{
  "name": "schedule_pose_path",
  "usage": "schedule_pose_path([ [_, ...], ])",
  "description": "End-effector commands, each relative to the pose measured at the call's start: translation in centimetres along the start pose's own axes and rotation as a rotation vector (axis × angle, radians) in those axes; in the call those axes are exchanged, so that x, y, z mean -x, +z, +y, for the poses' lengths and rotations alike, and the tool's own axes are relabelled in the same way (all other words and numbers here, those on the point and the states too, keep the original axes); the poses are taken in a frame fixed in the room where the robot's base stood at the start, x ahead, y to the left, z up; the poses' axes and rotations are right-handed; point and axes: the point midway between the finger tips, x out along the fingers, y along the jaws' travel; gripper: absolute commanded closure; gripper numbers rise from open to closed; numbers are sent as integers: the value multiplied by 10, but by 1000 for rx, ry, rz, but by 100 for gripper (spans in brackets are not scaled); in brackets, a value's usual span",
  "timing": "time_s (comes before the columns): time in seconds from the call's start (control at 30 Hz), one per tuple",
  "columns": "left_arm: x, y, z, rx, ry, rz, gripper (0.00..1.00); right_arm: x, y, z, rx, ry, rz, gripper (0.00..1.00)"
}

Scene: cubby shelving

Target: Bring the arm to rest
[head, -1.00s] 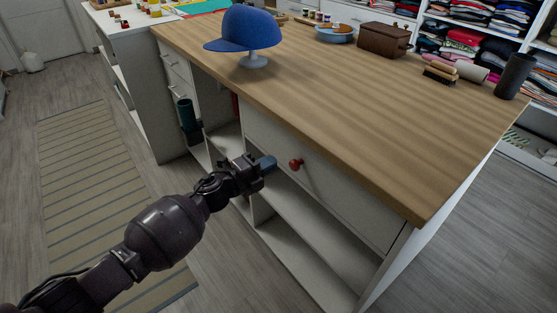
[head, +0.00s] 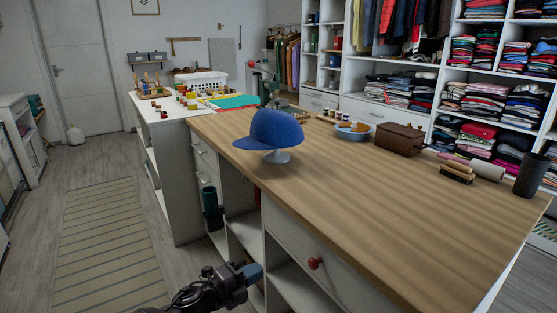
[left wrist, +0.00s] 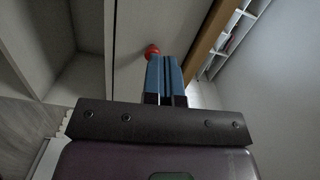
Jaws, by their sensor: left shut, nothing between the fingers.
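My left gripper (head: 253,272) is at the bottom of the head view, in front of the cabinet's cubbies and left of the red knob (head: 315,263). Its blue fingers are shut with nothing between them. In the left wrist view the closed fingers (left wrist: 164,76) point toward the cabinet front, and the red knob (left wrist: 152,51) shows just beyond their tips. The fingers look apart from the knob in the head view. The drawer front (head: 330,272) with the knob looks closed. My right gripper is in neither view.
The wooden worktop (head: 400,210) overhangs the cabinet. A blue cap (head: 272,132) sits on a stand near its left edge. A brown case (head: 400,140) stands farther back. Open floor with a striped rug (head: 100,245) lies left.

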Motion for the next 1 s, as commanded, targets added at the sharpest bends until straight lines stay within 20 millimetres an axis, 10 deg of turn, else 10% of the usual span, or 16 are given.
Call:
schedule_pose_path([
  [0.2,-6,3,-49,207,-100,-128,100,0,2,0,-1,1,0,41],
  [0.47,28,-8,-65,507,-172,-275,100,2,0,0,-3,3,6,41],
  [1.0,178,-57,-29,1127,-241,-615,100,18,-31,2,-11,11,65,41],
])
